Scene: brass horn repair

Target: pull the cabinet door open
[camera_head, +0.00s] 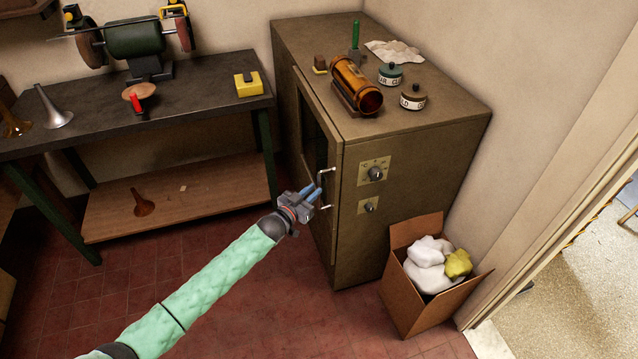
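The olive-brown cabinet (408,190) stands against the back wall. Its door (309,119), with a dark window, is on the left-facing side, seen at a steep slant; it looks closed. A bar handle (327,171) stands out from the door near its right edge, on two light mounts. My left gripper (313,192) is at the handle, its blue fingers pointing up and right toward the bar. Whether the fingers touch or grip the bar is too small to tell. My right gripper is not in view.
A cardboard box (405,293) of white and yellow rags sits on the floor right of the cabinet. A workbench (200,104) with a grinder (136,41) stands left. The red floor before the door is clear.

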